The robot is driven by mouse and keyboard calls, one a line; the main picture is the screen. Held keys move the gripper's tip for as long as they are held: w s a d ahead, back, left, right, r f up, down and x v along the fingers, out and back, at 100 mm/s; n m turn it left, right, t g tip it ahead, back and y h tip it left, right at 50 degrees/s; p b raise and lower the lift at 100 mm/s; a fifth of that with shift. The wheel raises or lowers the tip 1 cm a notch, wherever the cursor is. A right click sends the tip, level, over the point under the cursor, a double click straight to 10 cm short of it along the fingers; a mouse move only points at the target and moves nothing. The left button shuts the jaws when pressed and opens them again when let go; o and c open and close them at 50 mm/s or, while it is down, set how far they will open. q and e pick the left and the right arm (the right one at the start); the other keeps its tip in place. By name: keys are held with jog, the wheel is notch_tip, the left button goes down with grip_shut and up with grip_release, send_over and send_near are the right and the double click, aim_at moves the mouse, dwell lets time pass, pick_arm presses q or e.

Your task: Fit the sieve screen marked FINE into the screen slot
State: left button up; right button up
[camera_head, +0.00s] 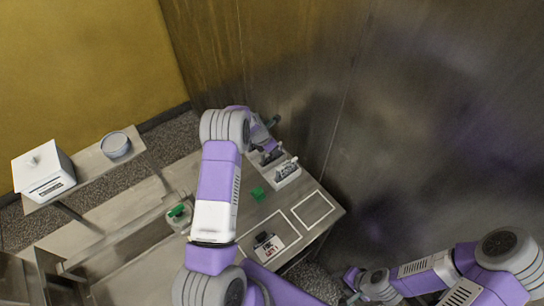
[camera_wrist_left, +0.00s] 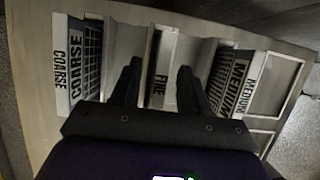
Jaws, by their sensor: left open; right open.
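In the left wrist view the FINE screen (camera_wrist_left: 159,88) stands on edge in the middle of a rack, its label facing me. The COARSE screen (camera_wrist_left: 85,60) stands to its left and the MEDIUM screen (camera_wrist_left: 232,82) to its right. My left gripper (camera_wrist_left: 159,68) is open, one finger on each side of the FINE screen in the picture; contact cannot be told. In the head view the rack (camera_head: 289,180) is partly behind my left arm. My right gripper (camera_head: 352,287) is open, low at the right, off the table. I cannot identify the screen slot.
White outlined squares (camera_head: 313,208) mark the table, with a small dark and white device (camera_head: 267,244) in one. A white box (camera_head: 43,171) and round tin (camera_head: 115,145) stand on the left bench. A metal wall rises behind.

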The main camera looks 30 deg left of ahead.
pick_arm(q)
jog(key=shift+f, duration=0.25)
dwell(0.4)
grip_shut()
